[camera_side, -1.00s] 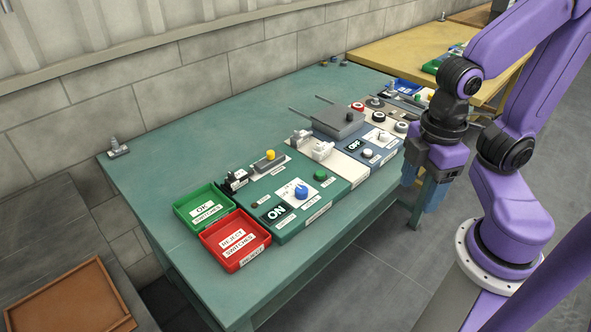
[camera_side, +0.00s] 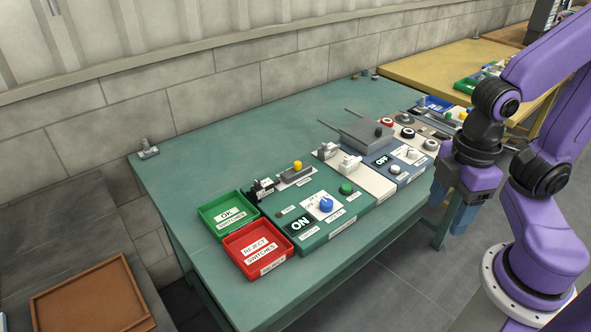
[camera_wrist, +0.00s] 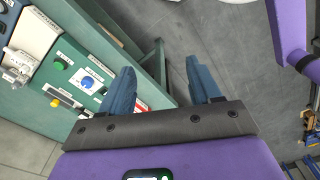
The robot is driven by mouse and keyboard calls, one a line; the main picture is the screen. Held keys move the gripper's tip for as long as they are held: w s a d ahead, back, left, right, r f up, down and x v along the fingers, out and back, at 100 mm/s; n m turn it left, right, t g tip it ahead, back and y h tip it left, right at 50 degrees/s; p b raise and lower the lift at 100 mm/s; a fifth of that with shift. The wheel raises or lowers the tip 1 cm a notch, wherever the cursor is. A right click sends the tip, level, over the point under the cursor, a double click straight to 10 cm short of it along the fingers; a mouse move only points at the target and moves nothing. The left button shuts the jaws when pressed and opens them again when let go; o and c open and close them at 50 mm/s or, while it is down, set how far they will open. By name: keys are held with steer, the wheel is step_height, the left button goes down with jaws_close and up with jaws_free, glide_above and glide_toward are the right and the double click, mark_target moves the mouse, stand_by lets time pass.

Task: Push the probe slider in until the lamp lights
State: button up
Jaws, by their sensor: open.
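On the green chassis (camera_side: 336,222), a slider with a yellow knob (camera_side: 297,166) stands at the back on a grey block; I take it as the probe slider. The yellow knob also shows in the wrist view (camera_wrist: 55,102). A green dome (camera_side: 346,188) sits at the right of this chassis, beside a blue rotary knob (camera_side: 326,204) and a black ON display (camera_side: 299,224). I cannot tell for sure which part is the lamp. My gripper (camera_side: 458,215) is open and empty, pointing down off the bench's front right edge, well away from the slider. Its blue fingers (camera_wrist: 160,88) are apart.
A green OK tray (camera_side: 226,232) and a red REJECT tray (camera_side: 267,266) stand left of the chassis. A second, blue-grey chassis (camera_side: 412,172) with an OFF display and a grey box (camera_side: 374,134) lies to the right. The bench's back left (camera_side: 220,160) is clear.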

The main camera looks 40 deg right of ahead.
steer(key=shift+c, duration=1.2)
steer(key=w+a+r+m, duration=0.2)
steer(key=w+a, duration=0.3)
steer(key=w, duration=0.5)
steer(key=m, duration=0.8)
glide_above(298, 163)
step_height(298, 163, down, 3)
step_height(298, 163, down, 17)
steer(key=shift+w+r, duration=0.1)
steer(key=shift+r, duration=0.1)
